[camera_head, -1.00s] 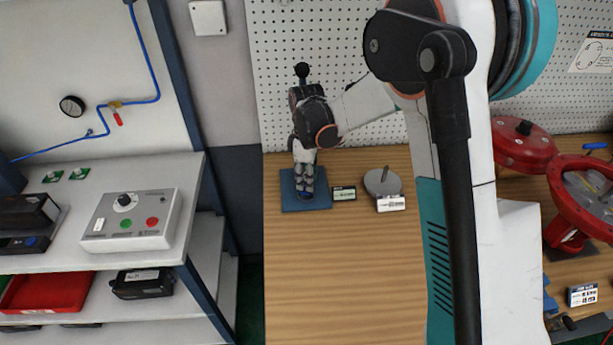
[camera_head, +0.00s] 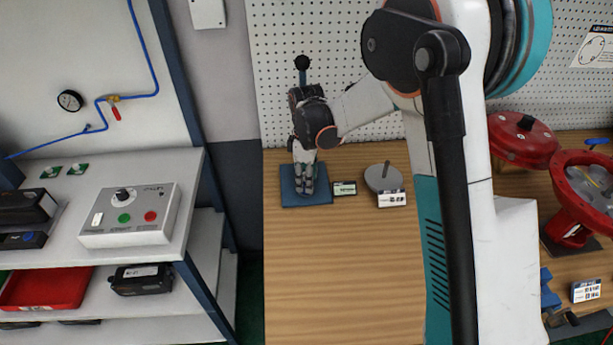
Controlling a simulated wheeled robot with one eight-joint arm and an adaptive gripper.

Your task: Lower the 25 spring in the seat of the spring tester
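My gripper (camera_head: 305,185) points down at the back left of the wooden bench, over a blue base plate (camera_head: 290,197). The plate appears to be the base of the spring tester, whose dark knob (camera_head: 302,63) on top shows behind my wrist. The gripper and wrist hide most of the tester, including its seat. The spring cannot be made out; it may be hidden at the fingers. The fingers are small and dark at the tips, and whether they are shut on something cannot be told.
A small label (camera_head: 344,188) and a grey disc with an upright pin (camera_head: 383,178) stand right of the plate. The front of the wooden bench (camera_head: 335,275) is clear. A grey control box (camera_head: 130,215) sits on the left bench. Red valve parts (camera_head: 522,140) stand at the right.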

